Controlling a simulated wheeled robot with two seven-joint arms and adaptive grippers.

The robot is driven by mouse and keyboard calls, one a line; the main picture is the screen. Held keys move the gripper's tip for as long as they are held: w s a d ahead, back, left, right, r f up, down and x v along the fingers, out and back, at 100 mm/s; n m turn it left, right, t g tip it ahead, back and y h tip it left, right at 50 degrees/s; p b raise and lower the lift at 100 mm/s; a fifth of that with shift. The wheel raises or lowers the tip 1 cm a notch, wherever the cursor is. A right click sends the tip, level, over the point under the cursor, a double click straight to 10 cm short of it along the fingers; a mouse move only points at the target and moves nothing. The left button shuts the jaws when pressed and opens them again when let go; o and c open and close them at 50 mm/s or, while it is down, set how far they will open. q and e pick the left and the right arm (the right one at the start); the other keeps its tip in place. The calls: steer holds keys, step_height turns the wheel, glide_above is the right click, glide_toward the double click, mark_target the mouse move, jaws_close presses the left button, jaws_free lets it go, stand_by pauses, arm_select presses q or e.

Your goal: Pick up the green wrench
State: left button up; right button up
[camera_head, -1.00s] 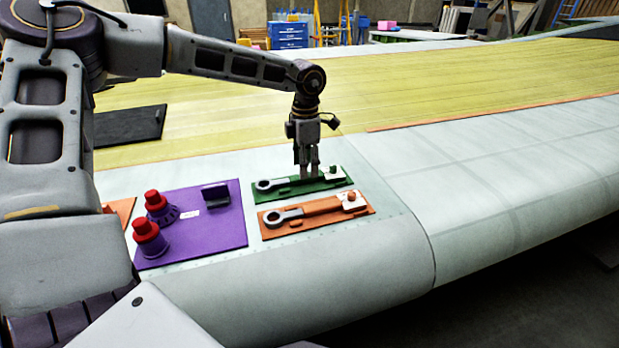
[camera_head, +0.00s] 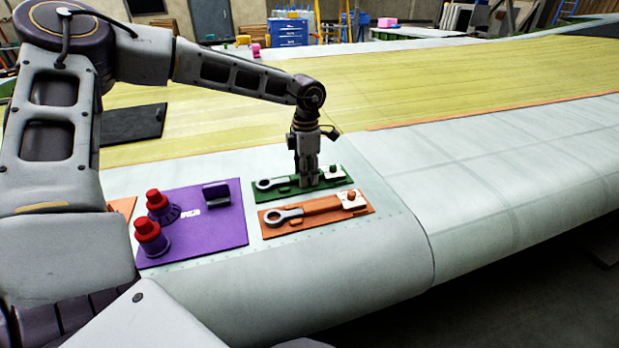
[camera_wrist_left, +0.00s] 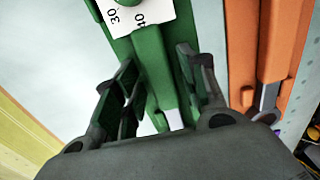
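The green wrench (camera_head: 287,181) lies on a green holder plate (camera_head: 262,197) on the pale wing skin, its grey ring end to the left and a white tag at its right end. My left gripper (camera_head: 308,183) points down over the wrench's handle. In the left wrist view, the left gripper (camera_wrist_left: 157,62) is open, with one finger on each side of the green wrench handle (camera_wrist_left: 154,75); I cannot tell whether either finger touches it. My right gripper is not in view.
An orange wrench (camera_head: 318,208) lies on an orange plate close in front. A purple plate (camera_head: 218,235) to the left carries two red-topped pieces (camera_head: 148,231) and a dark bracket (camera_head: 216,196). The wing surface to the right (camera_head: 500,190) is clear.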

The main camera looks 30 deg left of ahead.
arm_select(q)
steer(key=c, duration=0.7)
jaws_close()
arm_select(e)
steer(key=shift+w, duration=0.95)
arm_select(q)
steer(key=shift+r, duration=0.15)
steer(key=shift+w+r, duration=0.1)
steer(key=shift+r, duration=0.65)
step_height(320, 180, up, 7)
steer(key=shift+f+b, duration=0.2)
steer(key=shift+b, duration=0.3)
steer(key=shift+r, duration=0.85)
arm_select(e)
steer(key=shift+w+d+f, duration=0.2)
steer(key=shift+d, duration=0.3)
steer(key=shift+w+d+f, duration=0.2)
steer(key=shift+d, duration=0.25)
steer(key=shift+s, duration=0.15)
